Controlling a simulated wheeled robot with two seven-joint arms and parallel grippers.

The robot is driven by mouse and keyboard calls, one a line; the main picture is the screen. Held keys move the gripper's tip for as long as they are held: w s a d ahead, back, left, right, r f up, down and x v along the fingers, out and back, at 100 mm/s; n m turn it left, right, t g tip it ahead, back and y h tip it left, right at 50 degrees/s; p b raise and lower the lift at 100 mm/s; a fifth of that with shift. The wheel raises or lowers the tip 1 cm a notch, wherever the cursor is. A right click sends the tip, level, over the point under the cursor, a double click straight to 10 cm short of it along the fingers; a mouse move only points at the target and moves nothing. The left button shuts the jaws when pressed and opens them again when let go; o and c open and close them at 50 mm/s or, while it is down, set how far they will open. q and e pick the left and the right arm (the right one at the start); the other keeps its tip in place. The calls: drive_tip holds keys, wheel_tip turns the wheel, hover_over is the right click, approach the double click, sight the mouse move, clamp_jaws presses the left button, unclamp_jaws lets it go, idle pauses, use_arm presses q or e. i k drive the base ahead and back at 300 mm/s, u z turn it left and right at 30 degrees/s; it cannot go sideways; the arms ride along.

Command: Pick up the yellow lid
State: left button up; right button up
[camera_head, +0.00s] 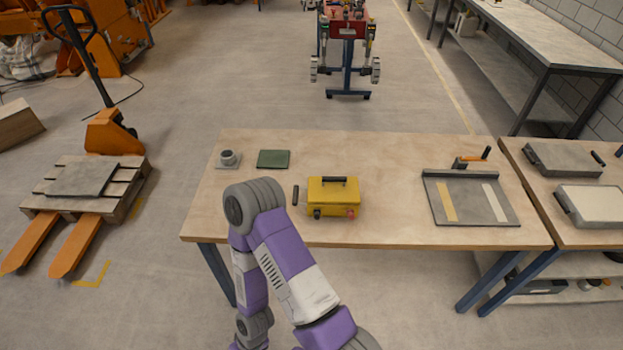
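The yellow lid (320,187) has a black handle on top and forms the upper face of a small yellow box on the wooden table (400,165). The lid looks shut. The box front carries dark and red knobs low down. A purple and grey arm of mine rises from the bottom, bends just left of the box and goes back down. It hides a little of the table's front edge. Neither gripper shows in this view, and nothing is seen touching the lid.
A black handle-like piece (295,195) is left of the box. A green pad (273,159) and a grey cup-like part (228,158) lie farther left. A grey plate fixture (470,199) sits right. The table between box and fixture is clear.

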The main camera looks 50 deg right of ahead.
sight(322, 189)
drive_tip(key=z, duration=0.65)
drive_tip(key=i, duration=0.95)
drive_tip(key=z, duration=0.9)
